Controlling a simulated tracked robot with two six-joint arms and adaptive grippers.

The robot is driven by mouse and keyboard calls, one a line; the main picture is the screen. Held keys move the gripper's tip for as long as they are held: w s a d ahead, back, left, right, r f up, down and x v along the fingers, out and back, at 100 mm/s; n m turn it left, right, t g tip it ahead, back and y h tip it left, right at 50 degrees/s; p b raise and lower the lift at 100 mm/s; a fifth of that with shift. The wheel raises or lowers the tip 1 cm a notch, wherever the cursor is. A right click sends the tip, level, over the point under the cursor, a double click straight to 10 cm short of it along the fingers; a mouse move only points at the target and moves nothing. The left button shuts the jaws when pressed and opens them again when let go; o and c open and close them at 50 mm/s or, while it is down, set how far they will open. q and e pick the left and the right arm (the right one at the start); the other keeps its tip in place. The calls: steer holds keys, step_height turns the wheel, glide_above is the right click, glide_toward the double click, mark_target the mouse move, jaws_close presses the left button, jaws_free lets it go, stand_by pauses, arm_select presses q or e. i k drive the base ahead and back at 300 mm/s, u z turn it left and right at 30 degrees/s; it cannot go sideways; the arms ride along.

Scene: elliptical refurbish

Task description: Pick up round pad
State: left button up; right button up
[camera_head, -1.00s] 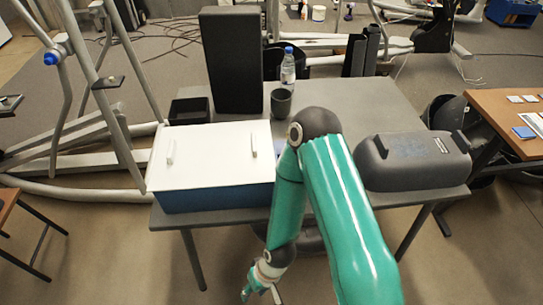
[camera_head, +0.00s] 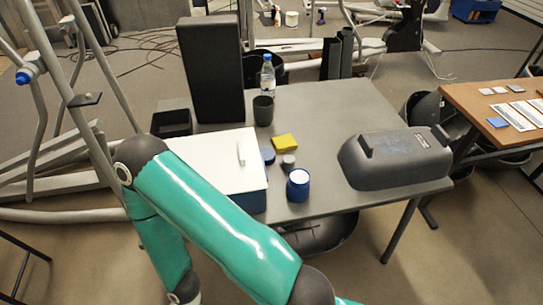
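On the grey table (camera_head: 335,115), right of the white-lidded blue box (camera_head: 225,165), are small items. A flat blue round piece (camera_head: 268,155) lies against the box's right edge. A small grey round piece (camera_head: 289,161) lies beside it; I cannot tell which of these is the round pad. A yellow block (camera_head: 285,142) is just behind them and a blue jar with a white top (camera_head: 298,184) is in front. One teal arm of mine crosses the lower left and covers part of the box. Neither gripper shows.
A dark cup (camera_head: 263,110), water bottle (camera_head: 268,75), tall black panel (camera_head: 212,70) and black tray (camera_head: 171,124) stand at the back. A wooden table (camera_head: 500,105) with flat pieces is at right.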

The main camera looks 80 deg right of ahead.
mark_target(288, 161)
steer(key=z, duration=0.15)
steer(key=k, duration=1.45)
steer(key=z, duration=0.95)
steer(key=i, duration=0.5)
